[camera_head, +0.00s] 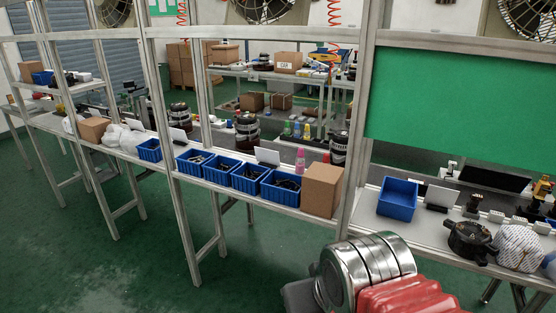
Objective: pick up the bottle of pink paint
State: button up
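A small pink bottle (300,161) stands upright on the long workbench, near the middle of the picture. It is just left of a brown cardboard box (322,190) and behind the rightmost bin of a row of blue bins (283,196). Its lower part is partly hidden. Part of my arm, silver and red, shows at the bottom right, in front of the bench and well apart from the bottle. My gripper's fingers are not in view.
A metal post (360,130) rises right of the box, and a green board (460,108) hangs to its right. Another blue bin (398,200) and a black alternator part (470,241) sit on the right bench. Coloured bottles (297,130) stand farther back. Green floor is clear at left.

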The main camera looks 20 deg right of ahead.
aim_at(300, 162)
jog(key=u, duration=0.35)
jog(key=i, duration=0.9)
jog(key=u, duration=0.3)
jog(key=i, duration=1.85)
jog(key=z, duration=0.1)
